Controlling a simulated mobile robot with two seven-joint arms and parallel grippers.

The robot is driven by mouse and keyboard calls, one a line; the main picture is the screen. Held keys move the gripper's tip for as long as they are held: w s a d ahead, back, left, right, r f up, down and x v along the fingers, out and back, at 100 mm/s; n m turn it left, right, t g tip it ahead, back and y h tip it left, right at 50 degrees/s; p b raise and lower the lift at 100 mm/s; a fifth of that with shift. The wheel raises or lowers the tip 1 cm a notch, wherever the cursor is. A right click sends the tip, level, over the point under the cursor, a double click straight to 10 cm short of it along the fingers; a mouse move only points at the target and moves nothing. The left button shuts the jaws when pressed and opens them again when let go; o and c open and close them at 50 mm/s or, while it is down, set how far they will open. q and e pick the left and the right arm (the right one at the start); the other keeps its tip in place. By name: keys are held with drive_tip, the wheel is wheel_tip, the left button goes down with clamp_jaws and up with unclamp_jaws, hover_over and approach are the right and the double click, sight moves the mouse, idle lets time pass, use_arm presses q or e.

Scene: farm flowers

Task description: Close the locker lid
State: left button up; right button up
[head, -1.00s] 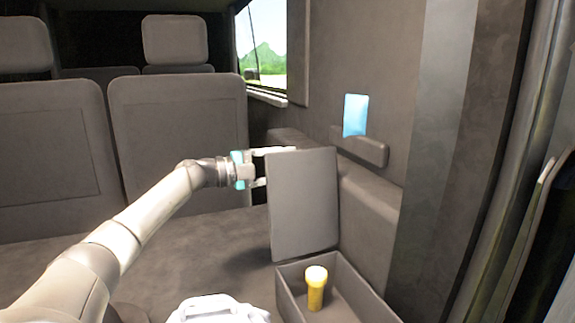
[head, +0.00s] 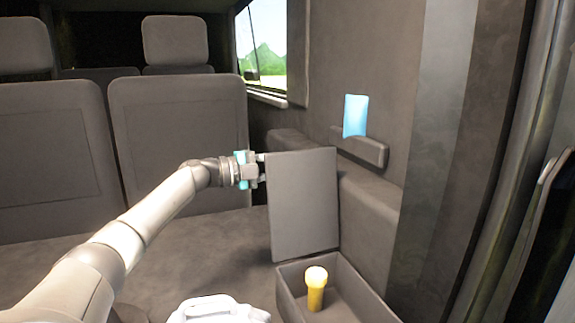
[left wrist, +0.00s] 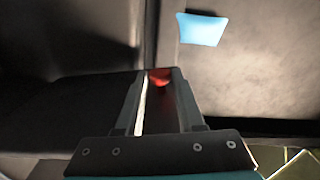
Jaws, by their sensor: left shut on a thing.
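The locker lid (head: 304,205) is a flat grey panel standing raised, almost upright, at the back edge of the open locker box (head: 290,297). A yellow flashlight-like item (head: 316,288) stands inside the box. My left gripper (head: 262,171) is at the upper left edge of the lid and is shut on it. In the left wrist view the two fingers of my left gripper (left wrist: 160,88) show on either side of a narrow gap, with a red spot at its far end. My right gripper is not in view.
A light blue card (head: 355,116) is on the side wall above a grey ledge (head: 358,148); it also shows in the left wrist view (left wrist: 201,29). Grey seats (head: 178,140) stand at the back left. A white object (head: 218,309) shows at the bottom edge. Open floor (head: 190,250) lies left of the lid.

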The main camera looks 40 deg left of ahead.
use_arm(q)
clamp_jaws()
idle(0.8)
